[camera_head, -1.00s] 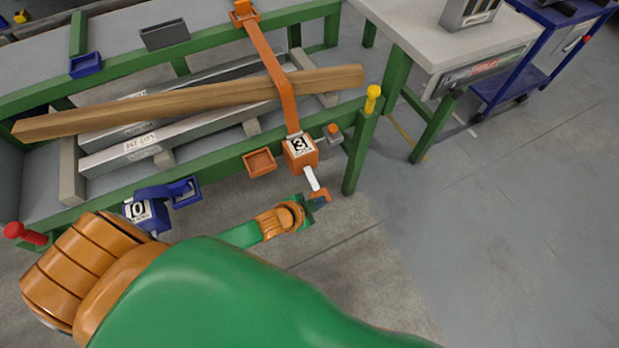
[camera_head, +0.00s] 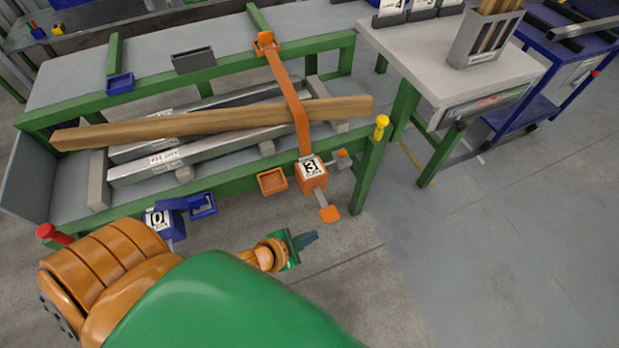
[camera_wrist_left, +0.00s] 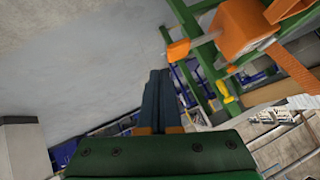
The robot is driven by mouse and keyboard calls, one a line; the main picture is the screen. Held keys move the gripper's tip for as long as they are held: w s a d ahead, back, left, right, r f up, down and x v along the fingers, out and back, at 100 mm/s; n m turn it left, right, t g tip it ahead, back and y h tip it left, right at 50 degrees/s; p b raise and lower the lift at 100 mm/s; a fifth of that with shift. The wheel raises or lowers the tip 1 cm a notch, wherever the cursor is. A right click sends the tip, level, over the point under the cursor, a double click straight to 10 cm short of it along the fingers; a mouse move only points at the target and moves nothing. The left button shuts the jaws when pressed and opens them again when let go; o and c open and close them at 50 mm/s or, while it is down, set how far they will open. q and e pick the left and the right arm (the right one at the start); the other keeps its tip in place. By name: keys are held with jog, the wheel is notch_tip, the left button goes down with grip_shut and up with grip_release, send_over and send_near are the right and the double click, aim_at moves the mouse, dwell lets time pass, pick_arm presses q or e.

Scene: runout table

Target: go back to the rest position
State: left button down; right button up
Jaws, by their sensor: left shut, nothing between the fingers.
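My left gripper (camera_head: 306,240) is shut and empty in the head view, over the floor in front of the runout table (camera_head: 232,176). It is just below the orange ratchet box numbered 3 (camera_head: 311,172) and its handle, and apart from them. In the left wrist view its dark fingers (camera_wrist_left: 156,95) lie together with nothing between them, and the orange box (camera_wrist_left: 243,28) is at the upper right. My right gripper is not in view.
A wooden beam (camera_head: 215,122) and metal bars (camera_head: 165,163) lie on the table under an orange strap (camera_head: 288,88). Floor (camera_head: 500,240) at right is clear.

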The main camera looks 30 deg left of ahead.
pick_arm(q)
jog(key=s+a+f+n+g+y+p, duration=0.35)
jog(key=s+a+f, duration=0.25)
jog(key=s+f, duration=0.45)
jog(key=s+d+f+n+g, duration=0.1)
jog(key=s+f+n+g, duration=0.2)
jog(key=s, duration=0.8)
notch_tip(320, 180, down, 3)
jog(key=shift+s+d+f+g, duration=0.2)
jog(key=shift+s+d+g, duration=0.15)
jog(key=shift+g, duration=0.6)
jog(key=shift+w+n+h, duration=0.1)
jog(key=shift+n+h, duration=0.15)
